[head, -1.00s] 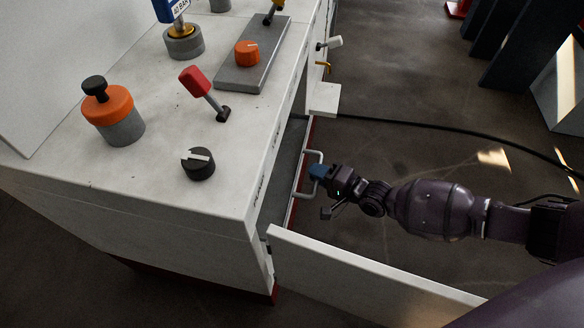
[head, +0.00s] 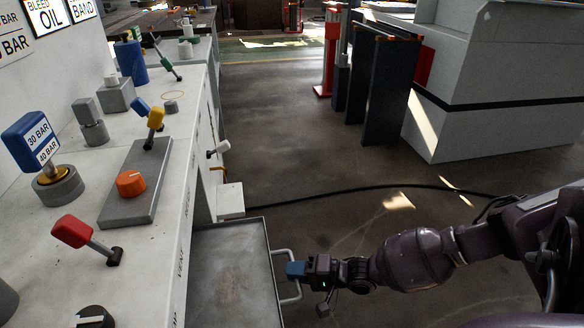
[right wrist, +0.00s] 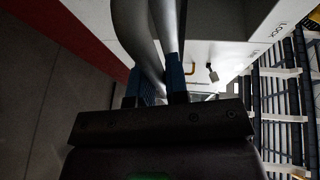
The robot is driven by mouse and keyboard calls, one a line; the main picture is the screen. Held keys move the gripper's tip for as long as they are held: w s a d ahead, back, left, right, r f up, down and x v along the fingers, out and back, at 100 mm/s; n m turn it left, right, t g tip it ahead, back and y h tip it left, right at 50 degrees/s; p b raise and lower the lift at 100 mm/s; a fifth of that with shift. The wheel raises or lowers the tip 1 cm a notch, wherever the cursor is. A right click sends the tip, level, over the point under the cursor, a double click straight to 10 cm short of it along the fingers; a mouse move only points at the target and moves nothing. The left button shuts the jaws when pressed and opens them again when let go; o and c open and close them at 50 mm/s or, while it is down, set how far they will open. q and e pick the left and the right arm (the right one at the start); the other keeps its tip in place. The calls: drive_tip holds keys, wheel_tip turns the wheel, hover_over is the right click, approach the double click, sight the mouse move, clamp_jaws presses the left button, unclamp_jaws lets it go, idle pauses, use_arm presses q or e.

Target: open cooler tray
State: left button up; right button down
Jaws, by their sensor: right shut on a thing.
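The cooler tray (head: 232,275) is a shallow grey drawer pulled out from the side of the white machine cabinet, its flat inside in view from above. Its pale bar handle (head: 292,257) is on the tray's right edge. My right gripper (head: 290,271), with blue fingertips, is shut on this handle. In the right wrist view the blue fingers (right wrist: 172,78) close around the grey handle bar (right wrist: 168,30). My left gripper is not in view.
The white cabinet's top carries a red lever (head: 72,231), an orange knob (head: 130,183) and a blue gauge sign (head: 32,140). A white block (head: 230,201) juts out beyond the tray. A black cable (head: 360,190) crosses the floor. Open floor lies right of the cabinet.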

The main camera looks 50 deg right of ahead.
drive_tip(key=c, duration=1.1)
unclamp_jaws()
drive_tip(key=shift+c, duration=0.2)
use_arm(q)
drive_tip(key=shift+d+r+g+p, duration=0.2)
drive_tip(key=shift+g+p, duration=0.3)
drive_tip(key=shift+p, duration=0.65)
use_arm(e)
drive_tip(key=v, duration=1)
drive_tip(key=shift+s+d, duration=0.2)
drive_tip(key=shift+s, duration=0.15)
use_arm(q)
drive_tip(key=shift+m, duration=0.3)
use_arm(e)
drive_tip(key=shift+r, duration=0.15)
